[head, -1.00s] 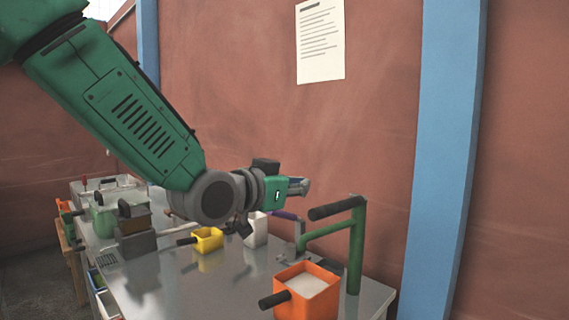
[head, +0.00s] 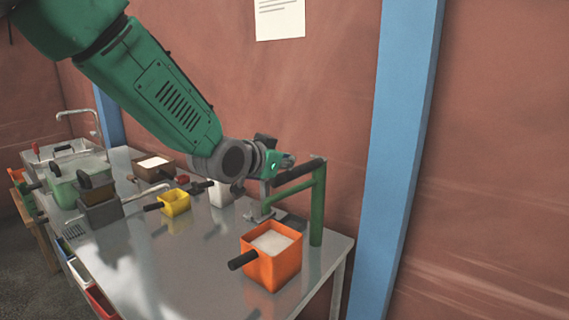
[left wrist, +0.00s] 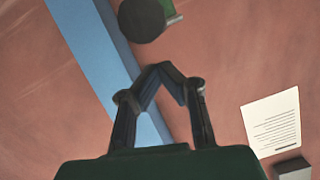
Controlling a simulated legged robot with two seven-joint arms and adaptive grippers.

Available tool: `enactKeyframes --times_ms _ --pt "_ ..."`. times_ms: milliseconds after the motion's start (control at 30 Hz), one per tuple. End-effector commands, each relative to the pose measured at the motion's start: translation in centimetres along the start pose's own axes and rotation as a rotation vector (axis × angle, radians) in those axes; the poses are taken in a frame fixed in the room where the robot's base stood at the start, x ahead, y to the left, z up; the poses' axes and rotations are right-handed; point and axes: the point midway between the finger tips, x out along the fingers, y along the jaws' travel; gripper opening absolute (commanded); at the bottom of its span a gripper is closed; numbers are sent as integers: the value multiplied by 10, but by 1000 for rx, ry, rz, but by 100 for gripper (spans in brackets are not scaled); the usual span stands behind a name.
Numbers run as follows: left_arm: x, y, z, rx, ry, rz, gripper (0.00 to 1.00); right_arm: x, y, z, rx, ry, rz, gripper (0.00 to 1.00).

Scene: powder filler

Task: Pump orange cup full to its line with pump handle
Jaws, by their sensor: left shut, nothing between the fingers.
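The orange cup (head: 276,268) stands upright on the metal table's right end. White powder (head: 271,242) sits in it near the rim; I cannot make out its line. Its dark side handle (head: 243,260) points left. Just behind it stands the green pump post (head: 317,212), with the dark pump handle (head: 300,171) at its top. My left gripper (head: 288,161) is shut and empty, just left of the pump handle and above the cup. In the left wrist view its fingertips (left wrist: 160,70) meet, and the dark handle end (left wrist: 141,19) lies beyond them, apart. My right gripper is out of view.
A yellow cup (head: 175,204), a white cup (head: 221,194) and a grey container (head: 100,212) stand on the table (head: 170,270) to the left. The wall and blue pillar (head: 396,160) are close behind the pump. The front middle of the table is clear.

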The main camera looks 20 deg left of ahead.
Motion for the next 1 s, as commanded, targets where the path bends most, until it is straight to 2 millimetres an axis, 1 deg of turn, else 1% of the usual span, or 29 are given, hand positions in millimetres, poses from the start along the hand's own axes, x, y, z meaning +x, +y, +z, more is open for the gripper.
enactKeyframes --times_ms 33,200,567,667,767,1000 --pt "1 0 6 -1 -1 0 0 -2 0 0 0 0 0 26" --pt "4 0 18 0 2 0 0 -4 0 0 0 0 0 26" --pt "5 0 20 1 3 0 0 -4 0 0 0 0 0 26" --pt "6 0 24 1 2 0 0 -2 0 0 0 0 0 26" --pt "8 3 35 1 1 0 0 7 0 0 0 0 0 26" --pt "18 11 74 0 -1 1 0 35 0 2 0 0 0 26"
